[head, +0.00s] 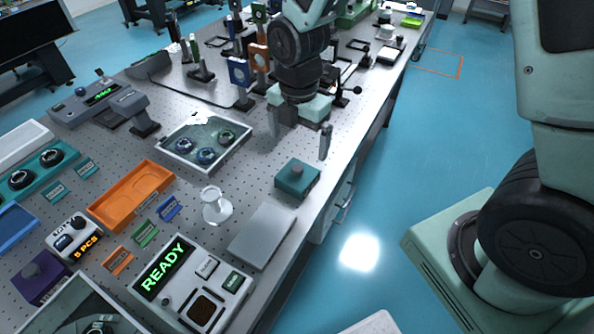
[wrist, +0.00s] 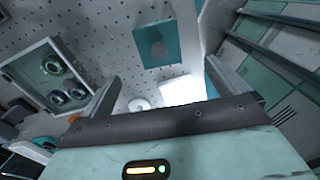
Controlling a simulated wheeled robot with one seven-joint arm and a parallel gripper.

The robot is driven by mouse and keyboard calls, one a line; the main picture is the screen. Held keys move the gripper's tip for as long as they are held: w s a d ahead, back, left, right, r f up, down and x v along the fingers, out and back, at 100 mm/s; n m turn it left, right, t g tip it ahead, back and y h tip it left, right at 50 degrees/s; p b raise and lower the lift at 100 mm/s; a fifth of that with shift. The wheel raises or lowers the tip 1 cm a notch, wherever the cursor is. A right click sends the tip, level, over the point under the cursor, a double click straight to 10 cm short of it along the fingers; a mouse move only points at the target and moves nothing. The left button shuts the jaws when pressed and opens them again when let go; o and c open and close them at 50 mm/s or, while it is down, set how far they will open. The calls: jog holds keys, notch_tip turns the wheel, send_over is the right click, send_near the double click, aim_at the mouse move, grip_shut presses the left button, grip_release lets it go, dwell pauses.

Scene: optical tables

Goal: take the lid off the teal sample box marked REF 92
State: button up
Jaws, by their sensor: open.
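A small teal box (head: 297,180) with a flat lid and a round knob stands near the table's right edge in the head view. It also shows in the wrist view (wrist: 146,40), at the top middle, with its lid on. No REF 92 marking is readable on it. My gripper (head: 301,132) is open and empty, its two fingers apart and pointing down, above and a little behind the box. In the wrist view, the box lies beyond the fingertips of my gripper (wrist: 163,72), apart from them.
A white tray (head: 168,140) with round parts stands left of the box. A white round stand (head: 212,207) and a grey plate (head: 262,236) are nearer. An orange tray (head: 133,200), a READY device (head: 222,283) and a purple knobbed box (head: 37,283) stand further left. Optical posts crowd the back.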

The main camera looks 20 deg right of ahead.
aim_at(297, 168)
jog(key=shift+w+a+f+p, duration=0.1)
jog(key=shift+f+p, duration=0.75)
jog(key=shift+f, duration=3.65)
jog(key=c, duration=1.1)
